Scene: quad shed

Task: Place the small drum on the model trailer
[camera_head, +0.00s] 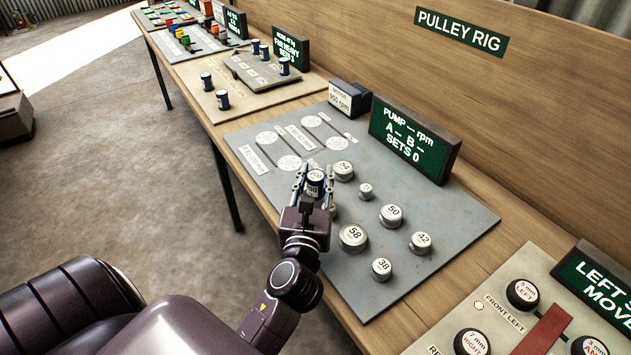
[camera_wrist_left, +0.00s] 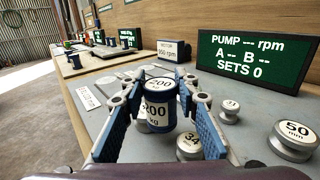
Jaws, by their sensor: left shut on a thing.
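The small drum (camera_head: 315,186) is dark blue with a white band. In the left wrist view the drum (camera_wrist_left: 160,105) reads 200 on its top and stands about upright between the fingers. My left gripper (camera_head: 314,180) is shut on it, above the grey pulley rig board. A flat raised bed (camera_head: 240,69), which looks like the model trailer, lies on the beige board further back, with small blue drums at its far side. The gripper is well apart from that bed. My right gripper is not in view.
The grey board (camera_head: 455,225) carries several numbered silver pulleys, such as the 58 one (camera_head: 353,237). A green pump sign (camera_head: 414,137) and a motor box (camera_head: 349,98) stand behind. Two more drums (camera_head: 222,99) stand in front of the bed on the beige board.

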